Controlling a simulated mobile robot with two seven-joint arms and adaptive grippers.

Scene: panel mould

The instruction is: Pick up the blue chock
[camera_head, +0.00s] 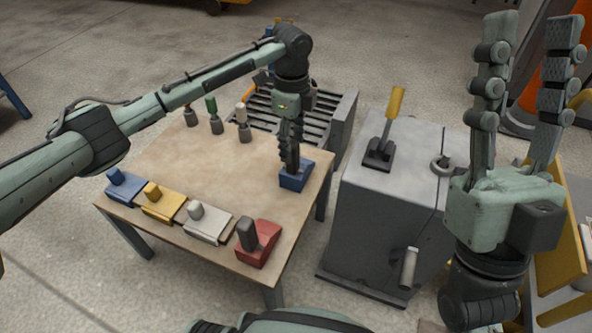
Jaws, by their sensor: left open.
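A blue block (296,177), which looks like the blue chock, sits near the right edge of the brown table (215,165). My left gripper (291,163) points down directly over it, fingers open and close to its top. The fingers hide part of the block, and I cannot tell whether they touch it. Another blue piece (126,188) with a blue knob lies at the table's front left corner. My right gripper (532,28) is raised at the right with its fingers up, spread apart and empty, away from the table.
Yellow (160,204), white (208,226) and red (262,240) pieces line the table's front edge. Three small handled pieces (214,122) stand at the back. A grey cabinet (372,230) with a yellow-handled lever (392,110) stands right of the table. A slatted rack (342,120) is behind.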

